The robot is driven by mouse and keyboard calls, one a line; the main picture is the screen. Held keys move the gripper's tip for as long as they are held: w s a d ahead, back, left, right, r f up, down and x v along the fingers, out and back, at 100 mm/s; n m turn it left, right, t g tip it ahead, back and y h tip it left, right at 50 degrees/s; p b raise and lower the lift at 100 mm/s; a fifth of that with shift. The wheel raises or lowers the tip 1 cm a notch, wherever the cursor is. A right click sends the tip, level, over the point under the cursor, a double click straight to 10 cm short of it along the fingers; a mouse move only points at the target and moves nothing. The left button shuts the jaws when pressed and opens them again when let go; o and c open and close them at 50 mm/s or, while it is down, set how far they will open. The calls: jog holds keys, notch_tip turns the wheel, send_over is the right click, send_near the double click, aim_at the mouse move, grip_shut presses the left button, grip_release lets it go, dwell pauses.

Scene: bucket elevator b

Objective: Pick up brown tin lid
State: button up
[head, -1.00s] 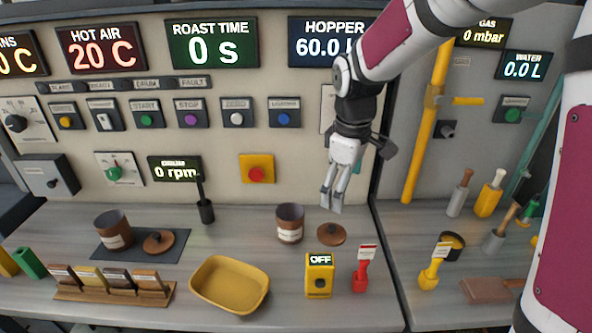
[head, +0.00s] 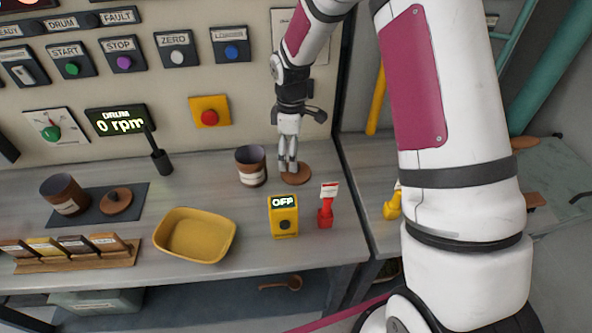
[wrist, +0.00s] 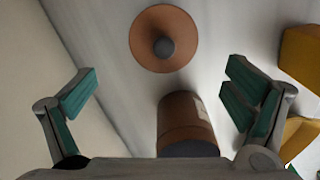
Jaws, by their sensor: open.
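A round brown tin lid (head: 301,176) with a dark knob lies on the bench, right of an open brown tin (head: 251,167). In the wrist view the lid (wrist: 146,46) is at the top centre, and the tin (wrist: 186,118) is below it. My gripper (head: 288,168) points down over the lid's left part and hides some of it. In the wrist view my gripper (wrist: 160,92) is open, with nothing between its teal pads; whether it touches the lid cannot be told. A second brown lid (head: 117,203) lies on a dark mat beside another brown tin (head: 66,194).
A yellow switch box (head: 284,222) reading OFF and a red tagged handle (head: 326,212) stand in front of the lid. A yellow tray (head: 195,236) is to the left. The control panel wall (head: 185,90) rises behind.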

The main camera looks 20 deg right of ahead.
aim_at(303, 175)
jog(key=shift+s+d+f+p, duration=0.2)
jog(key=shift+f+p, duration=0.15)
jog(key=shift+f, duration=1.1)
jog(key=shift+s+d+f+p, duration=0.15)
jog(key=shift+f+p, duration=0.15)
jog(key=shift+f, duration=1.15)
jog(key=shift+a, duration=0.1)
jog(key=shift+c, duration=0.2)
jog(key=c, duration=1)
